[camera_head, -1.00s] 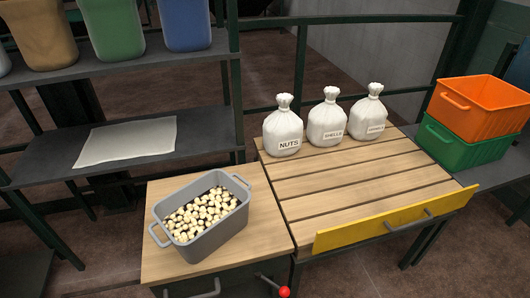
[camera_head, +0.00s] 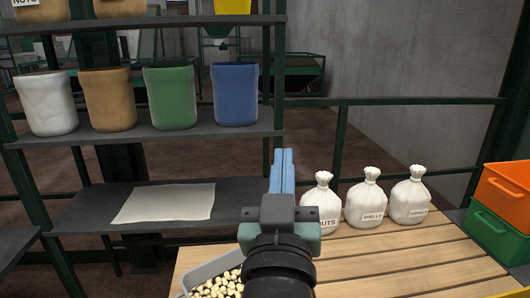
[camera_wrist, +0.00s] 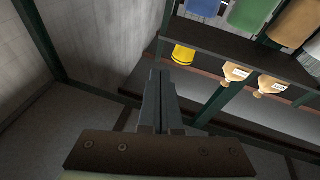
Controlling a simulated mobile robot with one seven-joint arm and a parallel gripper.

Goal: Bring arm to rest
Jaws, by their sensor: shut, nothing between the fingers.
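My gripper (camera_head: 283,160) is raised in the lower middle of the head view, with its blue fingers together and pointing up and away. Nothing is between them. In the wrist view my gripper (camera_wrist: 160,75) also shows its fingers side by side and closed. It is in the air and does not appear to touch anything. It hides part of the shelf's right end and part of the grey bin in the head view.
A slatted table (camera_head: 400,262) carries several white sacks (camera_head: 366,203). A grey bin (camera_head: 205,273) of nuts sits in front. A shelf rack (camera_head: 180,136) with colored bins stands left. Orange (camera_head: 505,190) and green (camera_head: 497,236) crates are stacked right.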

